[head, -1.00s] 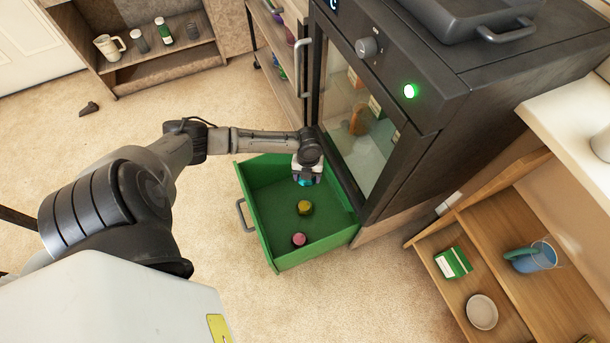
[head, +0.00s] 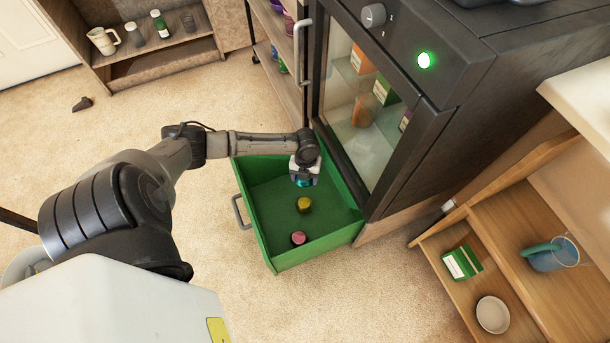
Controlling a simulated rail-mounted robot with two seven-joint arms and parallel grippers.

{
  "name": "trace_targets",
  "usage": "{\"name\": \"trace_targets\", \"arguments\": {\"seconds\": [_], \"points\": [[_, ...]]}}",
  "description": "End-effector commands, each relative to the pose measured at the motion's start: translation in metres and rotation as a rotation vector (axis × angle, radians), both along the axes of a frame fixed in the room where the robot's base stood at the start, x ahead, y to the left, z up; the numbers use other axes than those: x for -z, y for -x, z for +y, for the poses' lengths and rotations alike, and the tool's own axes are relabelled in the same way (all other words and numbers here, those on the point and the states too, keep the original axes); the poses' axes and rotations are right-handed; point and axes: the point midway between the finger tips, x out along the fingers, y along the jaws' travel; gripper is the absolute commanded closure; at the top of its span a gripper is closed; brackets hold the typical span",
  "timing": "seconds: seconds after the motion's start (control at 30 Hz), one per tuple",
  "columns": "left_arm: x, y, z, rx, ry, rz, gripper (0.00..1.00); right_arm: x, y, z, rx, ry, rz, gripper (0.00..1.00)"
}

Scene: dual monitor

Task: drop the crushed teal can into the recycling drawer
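The green recycling drawer (head: 245,187) is pulled open below the dark glass-door cabinet, its grey handle facing left. Inside it lie a yellow can (head: 304,204) and a pink can (head: 299,238), apart from each other. My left gripper (head: 304,181) points down over the drawer's back part, near the cabinet side. It appears shut on the crushed teal can (head: 303,183); only a small teal patch shows at the fingertips, and the rest is hidden by the gripper. I cannot tell its exact height above the drawer floor. My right gripper is not in view.
The dark cabinet (head: 430,130) with a glass door and lit green light stands close right of my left wrist. A wooden shelf with a green box (head: 462,263), a bowl (head: 493,314) and a blue jug (head: 548,255) is at lower right.

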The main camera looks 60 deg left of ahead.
Motion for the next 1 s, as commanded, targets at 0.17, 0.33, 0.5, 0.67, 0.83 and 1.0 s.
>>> {"name": "trace_targets", "arguments": {"seconds": [0.17, 0.33, 0.5, 0.67, 0.83, 1.0], "points": [[0.0, 0.0, 0.0, 0.0, 0.0, 0.0, 0.57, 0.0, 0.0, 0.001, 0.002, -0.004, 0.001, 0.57], [0.0, 0.0, 0.0, 0.0, 0.0, 0.0, 0.26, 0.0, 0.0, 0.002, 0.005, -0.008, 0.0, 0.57], [0.0, 0.0, 0.0, 0.0, 0.0, 0.0, 0.1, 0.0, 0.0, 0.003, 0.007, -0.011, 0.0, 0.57], [0.0, 0.0, 0.0, 0.0, 0.0, 0.0, 0.05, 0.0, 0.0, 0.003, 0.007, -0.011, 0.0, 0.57], [-0.002, 0.0, 0.0, 0.0, 0.0, 0.0, 0.05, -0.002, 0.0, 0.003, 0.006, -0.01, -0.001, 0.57], [-0.024, -0.002, 0.002, 0.001, -0.002, -0.001, 0.05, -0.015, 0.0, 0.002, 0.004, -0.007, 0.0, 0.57]]}}
